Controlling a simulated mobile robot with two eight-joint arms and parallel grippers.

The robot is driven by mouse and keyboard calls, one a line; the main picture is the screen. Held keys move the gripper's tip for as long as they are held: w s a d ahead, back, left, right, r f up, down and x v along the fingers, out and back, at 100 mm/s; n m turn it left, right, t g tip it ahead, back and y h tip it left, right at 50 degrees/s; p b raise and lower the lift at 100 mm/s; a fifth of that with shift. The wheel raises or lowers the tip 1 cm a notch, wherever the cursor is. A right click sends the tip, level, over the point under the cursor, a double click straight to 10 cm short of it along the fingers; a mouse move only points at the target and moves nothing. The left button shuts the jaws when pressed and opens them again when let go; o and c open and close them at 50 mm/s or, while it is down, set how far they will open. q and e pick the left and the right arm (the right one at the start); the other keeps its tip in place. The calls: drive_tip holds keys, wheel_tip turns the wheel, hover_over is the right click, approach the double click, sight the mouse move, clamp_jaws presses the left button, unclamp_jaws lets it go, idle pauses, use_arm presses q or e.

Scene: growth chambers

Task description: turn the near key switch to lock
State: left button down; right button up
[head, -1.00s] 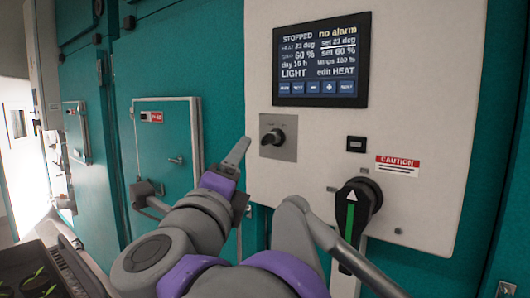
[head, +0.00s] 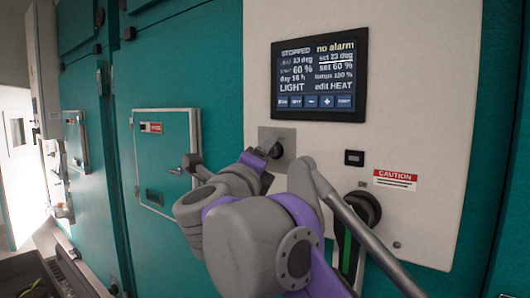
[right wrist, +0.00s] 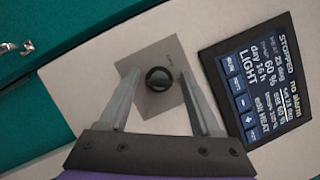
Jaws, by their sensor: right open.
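The near key switch (head: 274,148) is a dark round knob on a square grey metal plate below the display. In the right wrist view the knob (right wrist: 158,78) sits between my two fingertips, and its plate (right wrist: 165,52) fills the space behind. My right gripper (head: 266,150) is at the switch in the head view, and it also shows in the right wrist view (right wrist: 159,88). It is open, one finger on each side of the knob, with visible gaps. The lettering on the plate is too small to read. My left gripper is out of view.
The display (head: 320,80) reads STOPPED and no alarm. A black rotary handle (head: 361,208) with a green stripe is partly hidden behind my arm. A small black button panel (head: 354,157) and a red caution label (head: 395,180) are nearby. A teal door (head: 166,160) lies left.

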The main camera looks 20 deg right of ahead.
clamp_jaws()
idle(0.4)
